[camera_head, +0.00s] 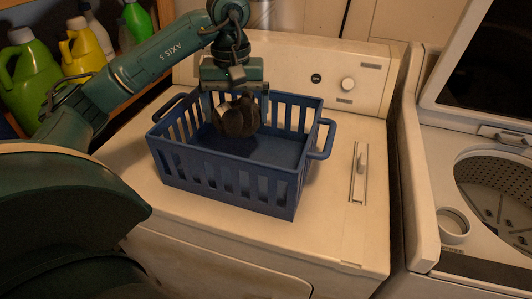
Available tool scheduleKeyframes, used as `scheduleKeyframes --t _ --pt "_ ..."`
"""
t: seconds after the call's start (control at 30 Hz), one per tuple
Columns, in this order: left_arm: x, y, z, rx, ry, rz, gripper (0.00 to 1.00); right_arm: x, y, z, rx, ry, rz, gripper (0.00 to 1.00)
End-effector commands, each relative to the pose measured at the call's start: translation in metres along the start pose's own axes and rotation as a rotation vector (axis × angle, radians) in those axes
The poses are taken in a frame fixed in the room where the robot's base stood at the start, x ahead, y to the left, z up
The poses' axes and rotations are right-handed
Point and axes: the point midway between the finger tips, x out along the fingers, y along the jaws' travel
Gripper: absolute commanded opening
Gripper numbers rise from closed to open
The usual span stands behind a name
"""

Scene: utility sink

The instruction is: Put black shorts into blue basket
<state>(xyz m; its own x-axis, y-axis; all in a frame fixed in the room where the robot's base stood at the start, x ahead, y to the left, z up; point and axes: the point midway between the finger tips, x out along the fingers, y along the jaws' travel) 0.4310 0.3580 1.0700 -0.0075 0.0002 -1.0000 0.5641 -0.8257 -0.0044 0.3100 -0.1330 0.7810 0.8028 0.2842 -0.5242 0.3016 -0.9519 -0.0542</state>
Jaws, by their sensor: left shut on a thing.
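A blue basket (225,186) with slatted walls and side handles stands on top of a white dryer. My left gripper (238,100) is over the basket, pointing down. It is shut on a dark bundled cloth, the black shorts (238,118). The shorts hang within the basket's outline, in front of its back wall. I cannot tell whether they touch the basket floor. The part of the basket floor that shows is bare. My right gripper is not in view.
The dryer (340,205) has a control panel with a knob at its back. An open washer (450,150) stands to the right. Green and yellow bottles (85,45) stand on a shelf at the upper left.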

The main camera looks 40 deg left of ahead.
Motion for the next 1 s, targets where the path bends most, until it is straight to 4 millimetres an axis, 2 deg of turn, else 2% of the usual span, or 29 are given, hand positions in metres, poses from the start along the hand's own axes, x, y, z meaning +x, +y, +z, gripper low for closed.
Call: scheduleKeyframes --t 0.03,0.17,0.43,0.67,0.83,1.0 --pt "0.013 0.0 0.0 0.0 0.001 0.001 0.67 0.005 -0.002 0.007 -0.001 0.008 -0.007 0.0" --pt "0.024 0.0 0.0 0.0 0.0 -0.001 0.67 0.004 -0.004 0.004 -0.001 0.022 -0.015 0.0" --pt "0.07 -0.001 0.001 0.001 -0.001 -0.002 0.67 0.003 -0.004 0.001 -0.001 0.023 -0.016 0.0" --pt "0.088 0.0 0.0 0.0 -0.001 -0.001 0.67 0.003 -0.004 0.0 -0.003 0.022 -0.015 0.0" --pt "0.112 0.0 0.0 0.0 -0.001 -0.001 0.67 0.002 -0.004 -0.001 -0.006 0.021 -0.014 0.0" --pt "0.116 0.0 0.0 0.0 0.003 0.002 0.67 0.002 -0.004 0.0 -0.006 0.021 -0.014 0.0"
